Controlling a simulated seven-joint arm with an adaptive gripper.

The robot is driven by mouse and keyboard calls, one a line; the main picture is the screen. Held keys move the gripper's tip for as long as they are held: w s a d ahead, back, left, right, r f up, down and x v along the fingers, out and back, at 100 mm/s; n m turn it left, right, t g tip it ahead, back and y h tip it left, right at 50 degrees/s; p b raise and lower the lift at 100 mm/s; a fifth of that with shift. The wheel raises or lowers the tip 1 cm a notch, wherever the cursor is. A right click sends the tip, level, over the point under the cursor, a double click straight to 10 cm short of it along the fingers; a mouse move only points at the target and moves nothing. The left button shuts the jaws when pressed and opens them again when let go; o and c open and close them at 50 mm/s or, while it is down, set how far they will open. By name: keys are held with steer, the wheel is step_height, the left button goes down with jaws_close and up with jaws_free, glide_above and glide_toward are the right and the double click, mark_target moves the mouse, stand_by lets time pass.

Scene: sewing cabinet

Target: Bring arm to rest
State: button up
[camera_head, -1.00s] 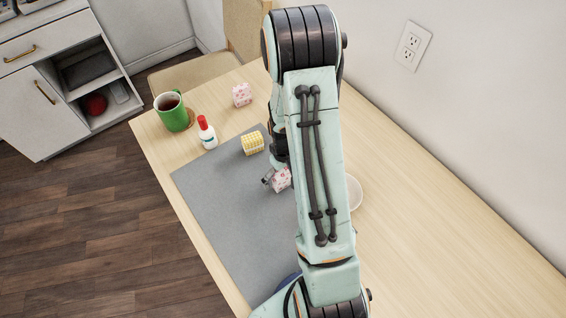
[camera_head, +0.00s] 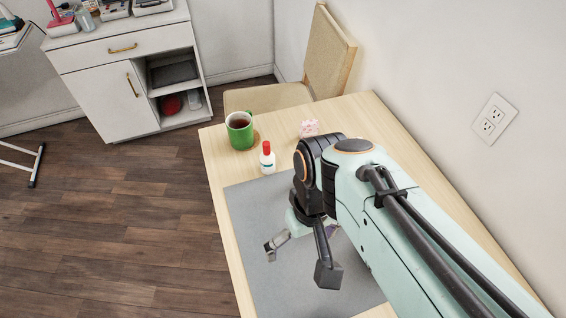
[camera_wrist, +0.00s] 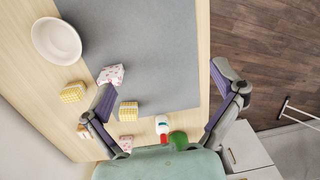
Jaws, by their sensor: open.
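My gripper (camera_head: 303,238) is open and empty above the grey mat (camera_head: 255,205) in the head view. In the wrist view my gripper (camera_wrist: 163,82) shows its two fingers spread wide, with mat and tabletop seen between and below them. A pink-patterned block (camera_wrist: 111,74) lies at the mat's edge, beyond the left fingertip in the picture. A yellow checked block (camera_wrist: 128,110) lies on the mat. My forearm hides much of the right side of the table in the head view.
A green mug (camera_head: 240,132), a red-capped white bottle (camera_head: 267,161) and a pink-patterned block (camera_head: 309,128) stand at the table's far end. A white bowl (camera_wrist: 57,40) and another yellow block (camera_wrist: 72,92) lie beside the mat. A chair (camera_head: 330,60) and wall border the table.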

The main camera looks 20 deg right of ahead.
steer(key=s, duration=0.1)
steer(key=s+a, duration=0.1)
steer(key=s, duration=0.1)
steer(key=s+a+r, duration=0.1)
steer(key=shift+s, duration=0.35)
steer(key=shift+n, duration=0.4)
steer(key=shift+c, duration=0.2)
